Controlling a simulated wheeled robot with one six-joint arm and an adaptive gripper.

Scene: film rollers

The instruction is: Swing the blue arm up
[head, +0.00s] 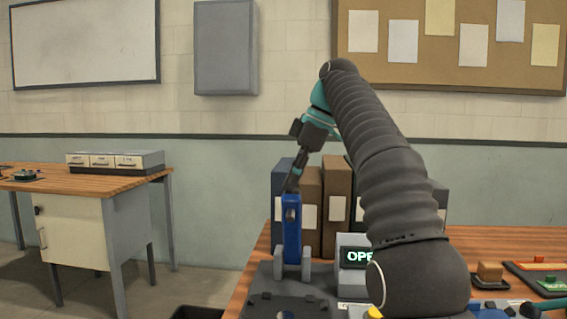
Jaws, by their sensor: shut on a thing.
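The blue arm (292,228) stands close to upright in the head view, its lower end between two grey uprights on a dark grey base (265,290). My gripper (291,186) is at the upper end of the blue arm, pointing down at it from above. It is shut on the blue arm, though its fingertips are small and dark in this view.
Several binders (338,185) stand behind the blue arm. At the right of the wooden table (478,240) are a tan block (490,271) and a dark tray (530,272) with coloured pieces.

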